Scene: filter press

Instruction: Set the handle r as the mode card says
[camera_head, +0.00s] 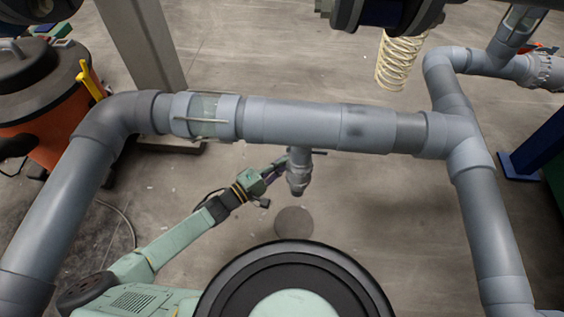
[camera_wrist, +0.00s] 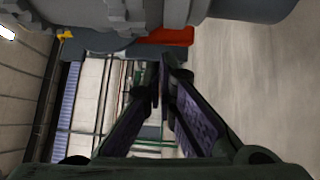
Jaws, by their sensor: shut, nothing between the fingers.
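A small grey valve (camera_head: 299,172) hangs below the horizontal grey pipe in the head view. My gripper (camera_head: 282,164) reaches it from the left, with its fingertips close beside the valve's upper part. In the wrist view a red handle-like part (camera_wrist: 168,36) shows at the top, under a grey ribbed body (camera_wrist: 120,14). My gripper's fingers (camera_wrist: 163,82) are shut and empty, with the tips just below the red part in the picture. I cannot tell whether they touch it. I cannot tell which part is the handle r. No mode card can be made out.
The horizontal pipe (camera_head: 290,122) crosses above my arm, and pipes run down both sides. Another valve with a red lever (camera_head: 545,48) is at the upper right. An orange-and-black drum (camera_head: 45,95) stands at the left. A pale coil (camera_head: 398,62) hangs at the top. The floor below is open.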

